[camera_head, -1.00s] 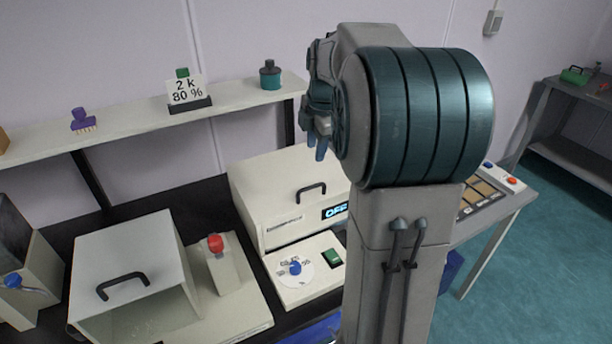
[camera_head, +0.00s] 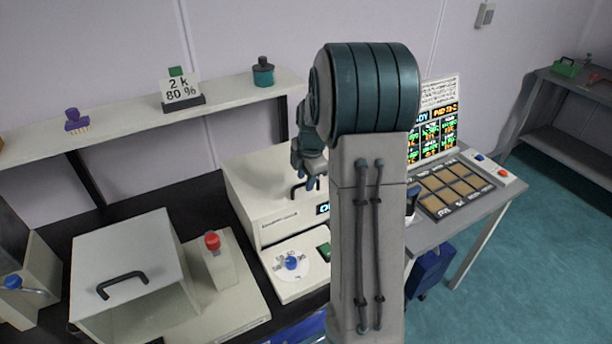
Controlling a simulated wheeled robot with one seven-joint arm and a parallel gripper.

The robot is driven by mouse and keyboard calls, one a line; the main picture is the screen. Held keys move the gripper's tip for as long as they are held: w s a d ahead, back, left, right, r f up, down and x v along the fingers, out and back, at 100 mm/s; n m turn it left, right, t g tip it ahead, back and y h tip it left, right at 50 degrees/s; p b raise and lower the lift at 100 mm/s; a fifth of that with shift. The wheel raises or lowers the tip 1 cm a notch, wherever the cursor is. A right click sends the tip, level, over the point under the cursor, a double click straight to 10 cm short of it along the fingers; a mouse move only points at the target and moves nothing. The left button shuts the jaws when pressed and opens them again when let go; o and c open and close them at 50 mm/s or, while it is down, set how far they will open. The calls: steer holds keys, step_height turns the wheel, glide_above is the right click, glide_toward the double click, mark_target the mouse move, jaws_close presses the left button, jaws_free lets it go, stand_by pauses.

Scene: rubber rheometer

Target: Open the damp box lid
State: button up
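A cream box (camera_head: 258,178) with a dark handle (camera_head: 292,192) on its sloping lid stands at the middle back of the bench; I take it to be the damp box. Its lid looks closed. A lit display (camera_head: 322,209), a blue dial (camera_head: 291,262) and a green switch (camera_head: 324,250) are on its front; my arm covers its right side. My gripper (camera_head: 308,181) points down over the lid, close to the handle. I cannot tell whether it touches the handle. Its fingers are small and partly overlapped, so their opening is unclear.
Another cream box (camera_head: 130,245) with a handle stands at front left, beside a block with a red knob (camera_head: 212,241). A shelf (camera_head: 130,122) behind holds a "2 k 80 %" sign (camera_head: 181,92) and a teal jar (camera_head: 263,74). A sample panel (camera_head: 450,190) and screen are at right.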

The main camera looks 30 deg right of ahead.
steer(key=shift+f, duration=0.15)
jaws_close()
